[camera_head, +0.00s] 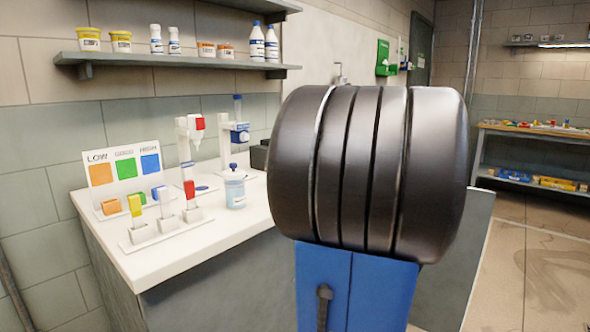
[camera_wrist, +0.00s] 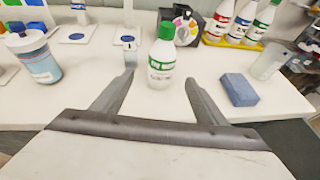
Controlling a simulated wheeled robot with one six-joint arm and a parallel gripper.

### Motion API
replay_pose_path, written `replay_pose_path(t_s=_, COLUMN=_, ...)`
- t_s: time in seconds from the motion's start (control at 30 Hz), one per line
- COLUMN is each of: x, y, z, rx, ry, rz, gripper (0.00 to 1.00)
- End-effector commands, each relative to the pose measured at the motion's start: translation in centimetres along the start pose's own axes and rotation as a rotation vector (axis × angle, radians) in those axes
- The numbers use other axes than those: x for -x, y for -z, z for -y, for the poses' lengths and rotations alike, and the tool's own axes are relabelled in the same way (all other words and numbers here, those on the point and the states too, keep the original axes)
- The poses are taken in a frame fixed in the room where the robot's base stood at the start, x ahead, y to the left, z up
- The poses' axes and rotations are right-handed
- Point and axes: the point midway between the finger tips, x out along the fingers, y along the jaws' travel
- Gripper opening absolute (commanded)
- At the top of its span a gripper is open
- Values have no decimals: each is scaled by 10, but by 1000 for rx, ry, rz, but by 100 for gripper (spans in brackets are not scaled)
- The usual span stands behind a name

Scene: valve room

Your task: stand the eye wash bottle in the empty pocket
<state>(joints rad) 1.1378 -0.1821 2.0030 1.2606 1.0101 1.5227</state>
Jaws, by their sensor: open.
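A white bottle with a green cap and green label band (camera_wrist: 161,58), which looks like the eye wash bottle, stands upright on the white counter in the wrist view. My gripper (camera_wrist: 159,76) is open, with one finger on each side of the bottle's lower part. I cannot tell whether either finger touches it. A green holder (camera_head: 383,57) hangs on the wall in the head view; it is too small to make out a pocket. My dark arm hides the gripper and this bottle in the head view.
A blue block (camera_wrist: 239,89) and a clear cup (camera_wrist: 269,61) stand right of the bottle. A yellow tray (camera_wrist: 232,43) holds several capped bottles behind. A blue-filled jar (camera_wrist: 35,58) stands left. Coloured sample stands (camera_head: 165,212) occupy the counter (camera_head: 172,262) in the head view.

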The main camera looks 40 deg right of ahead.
Motion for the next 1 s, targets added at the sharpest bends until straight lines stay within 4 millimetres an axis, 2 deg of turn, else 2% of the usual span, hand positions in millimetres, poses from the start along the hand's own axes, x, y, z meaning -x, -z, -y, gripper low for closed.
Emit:
replay_pose_path(t_s=0.3, x=-55, y=0, z=-1, rx=2, ry=-4, rz=-1, gripper=66)
replay_pose_path(t_s=0.5, x=-84, y=0, z=-1, rx=2, ry=-3, rz=-1, gripper=66)
replay_pose_path(t_s=0.83, x=-102, y=-1, z=0, rx=3, ry=-1, rz=0, gripper=66)
replay_pose_path(t_s=1.0, x=-122, y=-3, z=2, rx=3, ry=-2, rz=-2, gripper=66)
